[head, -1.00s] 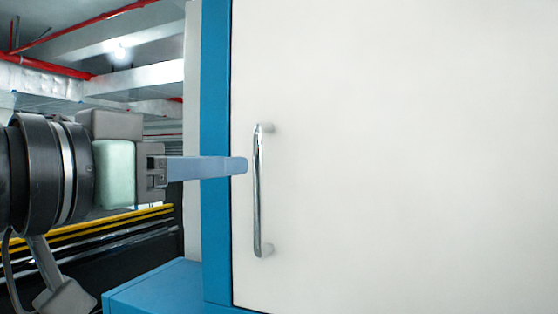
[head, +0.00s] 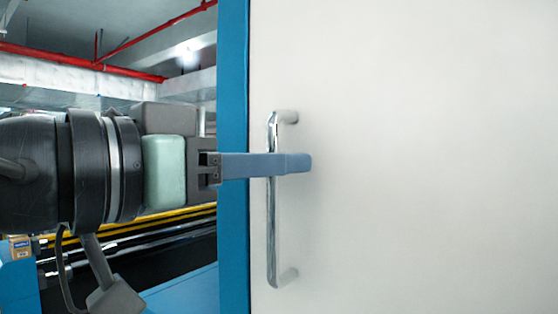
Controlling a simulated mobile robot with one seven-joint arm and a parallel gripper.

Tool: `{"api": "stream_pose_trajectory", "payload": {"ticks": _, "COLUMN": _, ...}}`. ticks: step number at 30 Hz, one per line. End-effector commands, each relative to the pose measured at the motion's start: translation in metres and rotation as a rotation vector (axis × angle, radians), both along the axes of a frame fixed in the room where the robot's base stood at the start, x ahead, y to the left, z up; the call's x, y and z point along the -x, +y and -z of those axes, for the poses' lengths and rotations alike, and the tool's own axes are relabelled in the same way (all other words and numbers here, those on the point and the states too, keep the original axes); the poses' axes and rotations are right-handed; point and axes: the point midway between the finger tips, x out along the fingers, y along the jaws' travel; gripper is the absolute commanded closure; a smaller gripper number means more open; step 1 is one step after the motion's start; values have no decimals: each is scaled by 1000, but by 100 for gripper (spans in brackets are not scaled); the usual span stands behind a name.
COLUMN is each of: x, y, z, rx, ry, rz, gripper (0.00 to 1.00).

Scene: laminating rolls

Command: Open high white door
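The high white door (head: 430,200) fills the right of the head view and sits flush beside its blue frame (head: 233,240). Its chrome bar handle (head: 271,225) stands upright near the door's left edge. My gripper (head: 300,163) reaches in from the left, level with the handle's upper half. Its blue-grey finger crosses in front of the handle, and the tip extends past it to the right. I see the fingers from the side, so one finger hides the other and the bit of bar behind it. I cannot tell whether they grip the bar.
Blue machine surfaces show at lower left (head: 185,295). Yellow and dark rails (head: 130,235) run behind my arm. Red pipes (head: 100,66) cross the ceiling, well above. The white door face to the right of the handle is bare.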

Motion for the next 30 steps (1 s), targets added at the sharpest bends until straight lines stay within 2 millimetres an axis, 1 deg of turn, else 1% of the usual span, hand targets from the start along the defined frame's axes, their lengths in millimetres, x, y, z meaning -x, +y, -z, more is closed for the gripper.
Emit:
{"api": "stream_pose_trajectory", "payload": {"ticks": 2, "x": 0, "y": 0, "z": 0, "rx": -1, "ry": -1, "rz": 0, "gripper": 73}}
{"api": "stream_pose_trajectory", "payload": {"ticks": 5, "x": 0, "y": 0, "z": 0, "rx": -1, "ry": -1, "rz": 0, "gripper": 89}}
{"api": "stream_pose_trajectory", "payload": {"ticks": 6, "x": 0, "y": 0, "z": 0, "rx": -1, "ry": -1, "rz": 0, "gripper": 96}}
{"api": "stream_pose_trajectory", "payload": {"ticks": 7, "x": 0, "y": 0, "z": 0, "rx": -1, "ry": -1, "rz": 0, "gripper": 100}}
{"api": "stream_pose_trajectory", "payload": {"ticks": 30, "x": 0, "y": 0, "z": 0, "rx": -1, "ry": -1, "rz": 0, "gripper": 100}}
